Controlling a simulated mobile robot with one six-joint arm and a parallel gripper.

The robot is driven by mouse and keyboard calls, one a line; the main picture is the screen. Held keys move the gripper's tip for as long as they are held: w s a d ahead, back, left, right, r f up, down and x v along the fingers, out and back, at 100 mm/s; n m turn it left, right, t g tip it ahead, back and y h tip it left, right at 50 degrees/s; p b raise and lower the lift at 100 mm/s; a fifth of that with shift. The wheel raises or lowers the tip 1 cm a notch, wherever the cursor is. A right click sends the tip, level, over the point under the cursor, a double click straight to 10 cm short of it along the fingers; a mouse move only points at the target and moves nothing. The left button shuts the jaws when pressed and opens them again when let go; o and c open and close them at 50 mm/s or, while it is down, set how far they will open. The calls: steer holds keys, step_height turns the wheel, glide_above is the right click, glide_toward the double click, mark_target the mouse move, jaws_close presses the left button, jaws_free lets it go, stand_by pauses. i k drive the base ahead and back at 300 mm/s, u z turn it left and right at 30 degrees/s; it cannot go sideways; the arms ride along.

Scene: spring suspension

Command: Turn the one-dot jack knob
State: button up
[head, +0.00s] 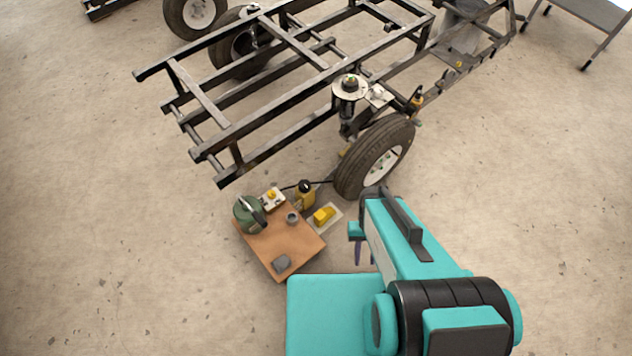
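No knob with a single dot can be made out at this size. A yellow bottle-shaped thing with a black top (305,197), possibly the jack, stands beside the tyre, at the far edge of the brown board. A small white block with a yellow knob-like top (272,199) is to its left; any dot marks are too small to see. My gripper (357,244) is at the end of my teal arm, right of the board and apart from these things. My arm partly hides it, so I cannot see whether it is open.
The brown board (268,246) holds a green can (249,214), a grey cup (292,218) and a grey block (282,263). A yellow wedge (323,215) lies on a pale pad beside it. The dark frame (225,170) and tyre (375,158) stand behind. Floor at left is clear.

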mark_target(304, 184)
steer(key=z, duration=0.8)
steer(key=k, duration=1.25)
steer(key=u, duration=0.9)
steer(key=i, duration=1)
steer(key=z, duration=0.05)
